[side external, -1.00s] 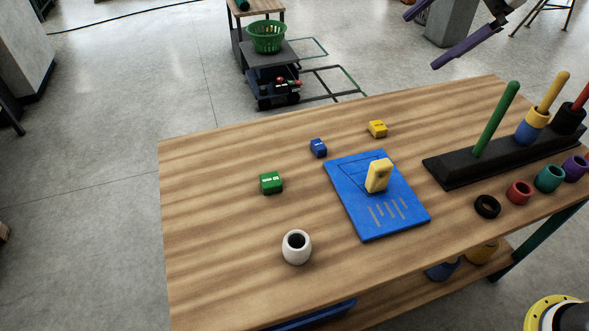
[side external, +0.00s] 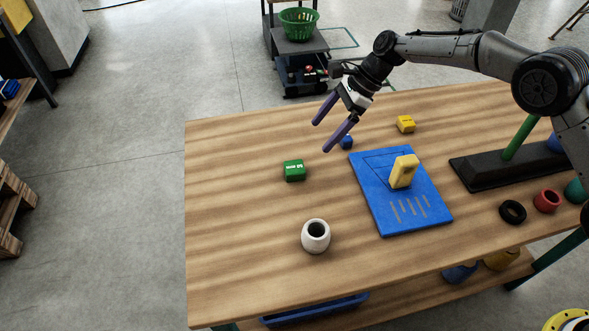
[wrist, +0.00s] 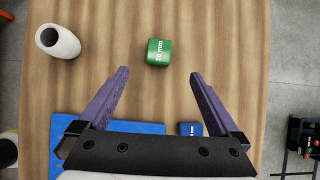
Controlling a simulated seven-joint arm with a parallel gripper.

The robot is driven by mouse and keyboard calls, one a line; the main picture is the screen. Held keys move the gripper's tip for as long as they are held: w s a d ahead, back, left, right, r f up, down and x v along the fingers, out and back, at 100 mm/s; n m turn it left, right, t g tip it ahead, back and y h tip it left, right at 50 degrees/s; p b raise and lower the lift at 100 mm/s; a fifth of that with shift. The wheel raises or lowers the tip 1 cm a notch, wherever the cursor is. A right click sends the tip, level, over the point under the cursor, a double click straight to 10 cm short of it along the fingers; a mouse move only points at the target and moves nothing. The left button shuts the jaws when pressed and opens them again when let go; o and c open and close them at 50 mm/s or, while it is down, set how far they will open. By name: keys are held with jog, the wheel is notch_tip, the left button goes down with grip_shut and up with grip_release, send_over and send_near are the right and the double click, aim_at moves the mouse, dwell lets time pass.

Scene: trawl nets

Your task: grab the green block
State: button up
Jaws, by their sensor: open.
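The green block (side external: 294,170) sits on the wooden table, left of the blue board. In the wrist view the green block (wrist: 159,52) lies ahead of the fingertips, roughly between their lines, with "50 mm" in white on it. My gripper (side external: 331,128) has two purple fingers spread apart and is above the table, up and to the right of the green block. It also shows in the wrist view (wrist: 159,73), open and empty, with no finger touching the block.
A white cup (side external: 316,236) stands in front of the green block. A blue block (side external: 346,142) is partly hidden behind a finger. A yellow block (side external: 405,124), a blue board (side external: 385,207) bearing a yellow piece (side external: 403,171), and a dark peg stand (side external: 485,172) lie to the right.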

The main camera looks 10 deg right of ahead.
aim_at(296, 166)
jog(key=x, duration=1.2)
jog(key=shift+s+f, duration=0.1)
jog(key=shift+f, duration=0.15)
jog(key=c, duration=1.5)
